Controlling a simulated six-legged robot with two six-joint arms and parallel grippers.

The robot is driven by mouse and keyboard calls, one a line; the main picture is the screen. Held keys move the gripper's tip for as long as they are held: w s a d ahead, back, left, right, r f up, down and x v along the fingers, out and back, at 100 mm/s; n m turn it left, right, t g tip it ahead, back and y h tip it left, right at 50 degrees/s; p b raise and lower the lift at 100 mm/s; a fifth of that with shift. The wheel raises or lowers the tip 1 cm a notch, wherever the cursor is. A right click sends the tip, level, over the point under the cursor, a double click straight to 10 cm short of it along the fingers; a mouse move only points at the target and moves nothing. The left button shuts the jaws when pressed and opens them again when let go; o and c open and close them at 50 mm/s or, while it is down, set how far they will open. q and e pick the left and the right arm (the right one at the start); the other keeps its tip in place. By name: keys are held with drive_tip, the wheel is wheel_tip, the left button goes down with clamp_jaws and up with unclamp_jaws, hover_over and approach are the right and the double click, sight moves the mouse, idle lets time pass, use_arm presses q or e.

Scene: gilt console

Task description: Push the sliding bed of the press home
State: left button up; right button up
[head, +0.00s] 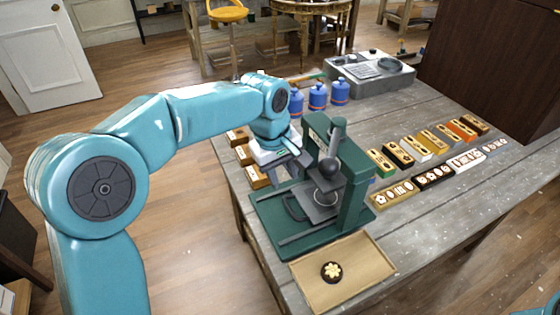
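The green press (352,190) stands on the near left part of the grey table, with a lever ending in a dark ball knob. Its grey sliding bed (318,213) lies low on the green base, partly under the press head, with a dark handle loop at its left side. Rails run along the base toward the near left. My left gripper (290,176) points down just behind and left of the press, close to its head. Its fingertips are partly lost against the press, so I cannot tell their gap or any contact. My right gripper is out of view.
A tan tray (374,267) with a dark round piece bearing a gold flower (332,272) lies in front of the press. Rows of labelled blocks (433,176) lie to the right. Blue bottles (318,97) and a grey device (368,74) stand behind. Bare tabletop is at the right.

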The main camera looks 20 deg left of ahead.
use_arm(q)
drive_tip(key=r, duration=0.4)
drive_tip(key=shift+s+a+r, duration=0.2)
drive_tip(key=shift+s+r, duration=0.05)
drive_tip(key=shift+r, duration=0.05)
